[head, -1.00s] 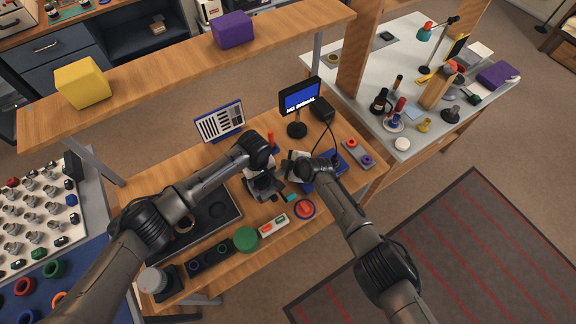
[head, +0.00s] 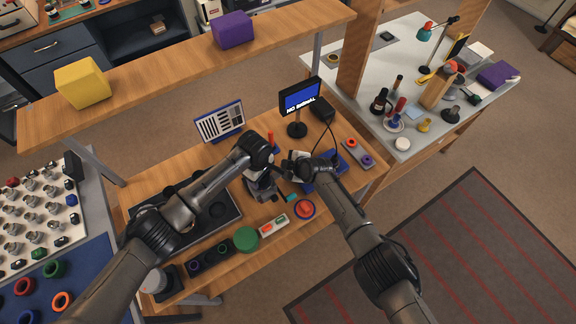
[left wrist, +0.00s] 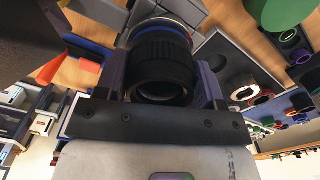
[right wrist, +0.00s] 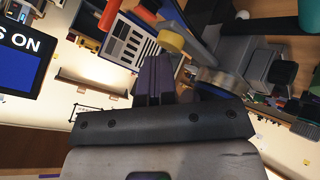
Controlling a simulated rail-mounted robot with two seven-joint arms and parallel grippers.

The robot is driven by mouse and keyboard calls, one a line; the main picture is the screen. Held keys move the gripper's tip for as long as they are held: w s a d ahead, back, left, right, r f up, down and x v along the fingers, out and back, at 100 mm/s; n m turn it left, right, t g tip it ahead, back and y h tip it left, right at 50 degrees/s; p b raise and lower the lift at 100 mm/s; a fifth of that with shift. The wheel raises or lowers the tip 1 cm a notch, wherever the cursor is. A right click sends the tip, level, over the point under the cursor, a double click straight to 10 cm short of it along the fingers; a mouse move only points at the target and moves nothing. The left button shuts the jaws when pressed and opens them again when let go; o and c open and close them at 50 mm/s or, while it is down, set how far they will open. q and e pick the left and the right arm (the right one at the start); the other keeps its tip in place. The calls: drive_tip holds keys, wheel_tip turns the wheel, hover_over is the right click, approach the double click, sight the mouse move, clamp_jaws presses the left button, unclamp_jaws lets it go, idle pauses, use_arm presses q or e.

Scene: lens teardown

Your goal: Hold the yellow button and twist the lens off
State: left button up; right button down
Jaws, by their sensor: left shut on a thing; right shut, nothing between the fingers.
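The lens (left wrist: 160,62), a black ribbed barrel, sits between the purple fingers of my left gripper (left wrist: 162,88), which is shut on it. In the head view my left gripper (head: 262,182) is at the bench middle, and the arm hides much of the lens. The yellow button (right wrist: 172,41) is a short yellow cylinder just beyond the shut, empty fingertips of my right gripper (right wrist: 158,62). I cannot tell whether they touch it.
A black tray (head: 228,222) lies left of my left gripper. A green round thing (head: 246,239), a red round button (head: 305,209) and a switch box (head: 273,226) line the front edge.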

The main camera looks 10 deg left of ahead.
use_arm(q)
drive_tip(key=shift+n, duration=0.4)
drive_tip(key=o, duration=1.1)
drive_tip(key=shift+m, duration=2.6)
use_arm(e)
drive_tip(key=shift+r, duration=0.85)
drive_tip(key=shift+r, duration=0.1)
